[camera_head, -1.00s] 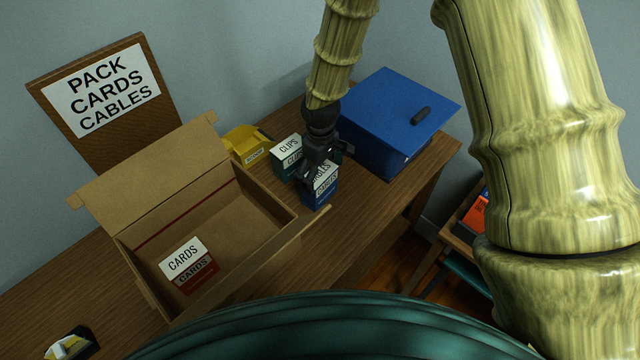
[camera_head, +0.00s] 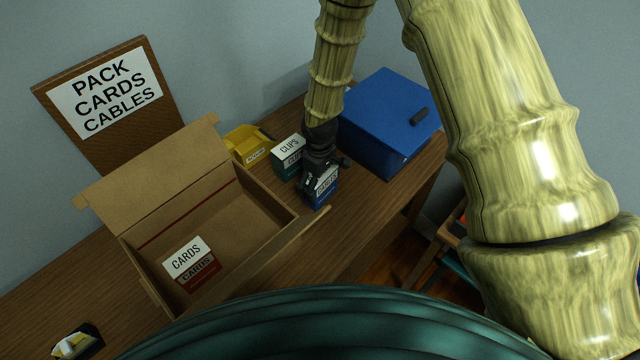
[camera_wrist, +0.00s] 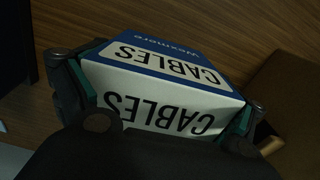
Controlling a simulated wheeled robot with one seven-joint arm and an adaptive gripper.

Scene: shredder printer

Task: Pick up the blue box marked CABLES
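The blue box marked CABLES (camera_head: 321,190) has a white label and stands on the wooden table, right of the open carton. My gripper (camera_head: 318,182) is over it from above, hiding part of its top. In the wrist view, the CABLES box (camera_wrist: 165,72) fills the space between the two fingers of my gripper (camera_wrist: 160,95). The green finger pads lie against its two opposite sides, with no clear gap. The box appears to rest on the table; any lift cannot be made out.
A green CLIPS box (camera_head: 288,160) stands close left of my gripper. A yellow bin (camera_head: 247,145) is behind it. A large blue box (camera_head: 390,120) stands to the right. The open carton (camera_head: 245,262) holds a red CARDS box (camera_head: 192,268). A sign board (camera_head: 110,100) stands behind.

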